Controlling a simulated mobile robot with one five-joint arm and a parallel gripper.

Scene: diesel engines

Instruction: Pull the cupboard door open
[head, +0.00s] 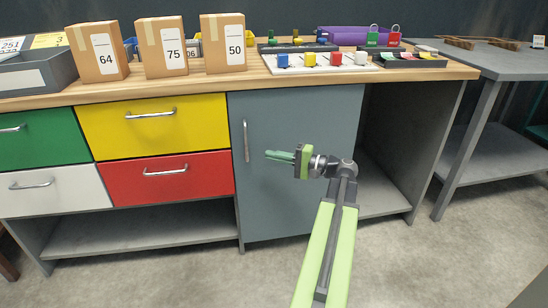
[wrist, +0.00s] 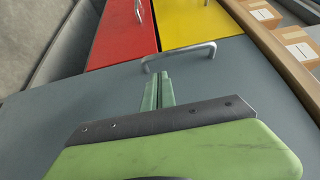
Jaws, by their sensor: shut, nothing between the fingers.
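The grey cupboard door (head: 300,190) is shut, to the right of the drawers. Its upright metal handle (head: 246,141) is near the door's left edge. My gripper (head: 267,154) is in front of the door, to the right of the handle, with its green fingers pointing left towards it. In the wrist view the handle (wrist: 178,54) lies just beyond the fingertips of my gripper (wrist: 157,76). The fingers are together and hold nothing. They appear apart from the handle, though the exact gap is hard to judge.
A yellow drawer (head: 152,125) and a red drawer (head: 166,177) are left of the door. Cardboard boxes (head: 223,43) and a white tray with coloured knobs (head: 318,62) stand on the wooden worktop. An open bay lies right of the door. The floor (head: 440,255) in front is clear.

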